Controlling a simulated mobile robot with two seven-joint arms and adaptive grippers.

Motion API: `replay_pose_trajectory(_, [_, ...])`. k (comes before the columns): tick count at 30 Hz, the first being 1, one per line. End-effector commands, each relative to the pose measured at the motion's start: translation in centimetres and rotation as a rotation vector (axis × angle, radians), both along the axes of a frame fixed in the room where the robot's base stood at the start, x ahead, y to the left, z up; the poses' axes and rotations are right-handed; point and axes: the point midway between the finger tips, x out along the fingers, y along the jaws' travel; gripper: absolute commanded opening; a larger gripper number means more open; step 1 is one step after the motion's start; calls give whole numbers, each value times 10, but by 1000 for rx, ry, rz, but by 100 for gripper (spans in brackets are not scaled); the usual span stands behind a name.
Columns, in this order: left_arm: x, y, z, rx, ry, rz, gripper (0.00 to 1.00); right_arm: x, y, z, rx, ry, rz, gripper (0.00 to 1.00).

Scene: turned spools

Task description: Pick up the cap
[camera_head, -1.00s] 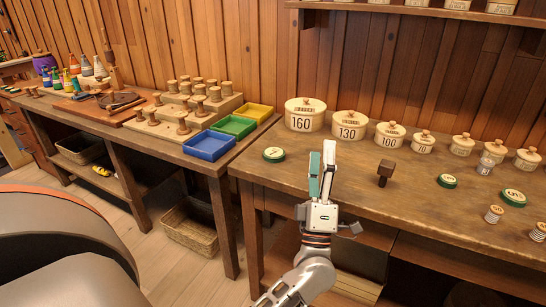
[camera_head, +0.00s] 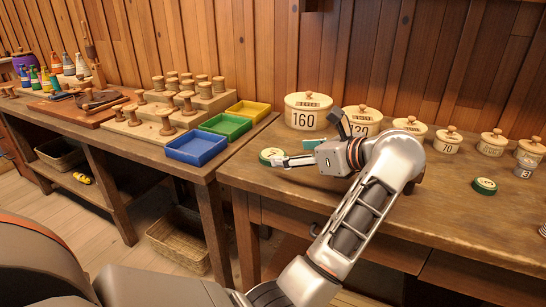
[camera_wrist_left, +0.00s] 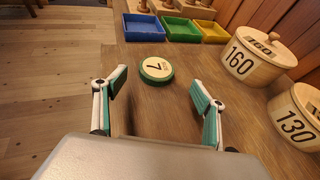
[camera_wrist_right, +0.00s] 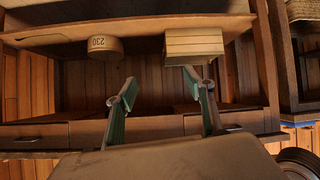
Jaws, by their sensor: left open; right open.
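A round cap with a green rim and a cream top marked 7 (camera_head: 271,156) lies flat near the left end of the long workbench. It also shows in the left wrist view (camera_wrist_left: 156,70), just beyond the fingertips and between their lines. My left gripper (camera_head: 291,154) is open and empty, low over the bench on the right side of this cap; it also shows in the left wrist view (camera_wrist_left: 158,80). A similar green cap (camera_head: 484,186) lies farther right on the bench. My right gripper (camera_wrist_right: 160,78) is open and empty, facing a shelf below a bench.
Round lidded boxes marked 160 (camera_head: 306,112) and 130 (camera_wrist_left: 297,114) stand behind the left gripper. Blue (camera_head: 196,149), green (camera_head: 226,126) and yellow (camera_head: 249,111) trays sit on the left bench. A box marked 230 (camera_wrist_right: 105,46) is on the shelf.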

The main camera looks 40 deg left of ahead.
Motion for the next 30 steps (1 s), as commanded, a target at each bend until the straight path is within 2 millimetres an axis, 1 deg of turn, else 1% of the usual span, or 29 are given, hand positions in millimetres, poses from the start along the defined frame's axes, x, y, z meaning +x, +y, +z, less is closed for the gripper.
replay_pose_trajectory(1, [0,7,-5,3,3,4,71,-1,0,-3,2,5,0,53])
replay_pose_trajectory(5, [1,18,-10,5,4,3,71,-2,1,-4,9,6,-2,53])
replay_pose_trajectory(9, [1,35,-21,7,6,4,71,-4,4,-6,21,9,-3,53])
replay_pose_trajectory(12, [1,48,-27,7,7,3,71,-2,8,-1,35,1,-5,53])
replay_pose_trajectory(15, [3,56,-30,7,6,3,71,1,11,3,45,-8,-6,53])
replay_pose_trajectory(18, [3,60,-30,5,3,2,71,6,14,7,53,-20,-5,53])
replay_pose_trajectory(24, [3,60,-28,5,2,1,71,9,15,12,60,-31,-6,53])
replay_pose_trajectory(26, [3,60,-28,5,2,1,55,9,15,12,60,-31,-6,53])
replay_pose_trajectory(27, [3,60,-28,5,2,1,45,9,15,12,60,-30,-6,53])
replay_pose_trajectory(28, [3,60,-28,5,2,1,37,8,15,11,59,-29,-6,53])
replay_pose_trajectory(29, [3,60,-29,5,2,1,33,8,15,11,59,-28,-6,53])
replay_pose_trajectory(30, [3,60,-29,5,2,1,33,7,15,10,58,-26,-6,53])
